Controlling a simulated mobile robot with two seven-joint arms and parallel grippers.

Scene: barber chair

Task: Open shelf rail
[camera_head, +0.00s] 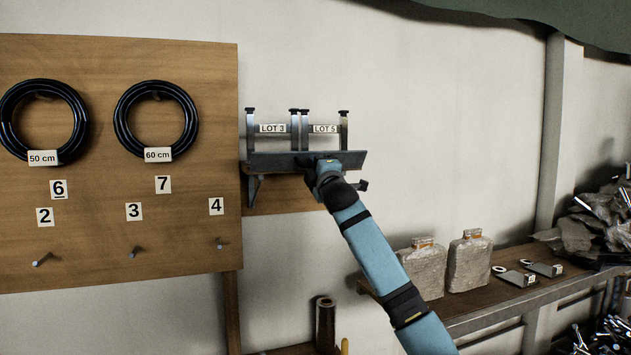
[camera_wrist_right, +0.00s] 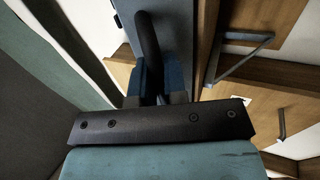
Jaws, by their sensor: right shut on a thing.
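The shelf rail (camera_head: 270,162), a dark grey bar, runs along the front of a small wall shelf right of the wooden board. Behind it stand metal uprights with the labels LOT 3 (camera_head: 272,129) and LOT 5 (camera_head: 325,129). My right arm reaches up from the lower right, and its gripper (camera_head: 318,172) is at the rail's underside, right of its middle. In the wrist view the right gripper (camera_wrist_right: 152,82) is shut on a dark curved piece, which looks like a rail handle (camera_wrist_right: 148,38). The hand partly hides the grip. My left gripper is not in view.
The wooden board (camera_head: 100,220) at the left carries black hose coils (camera_head: 157,119), number labels and pegs. A low bench (camera_head: 480,305) at the lower right bears two wrapped blocks (camera_head: 470,262) and metal tags. Bare wall lies right of the shelf.

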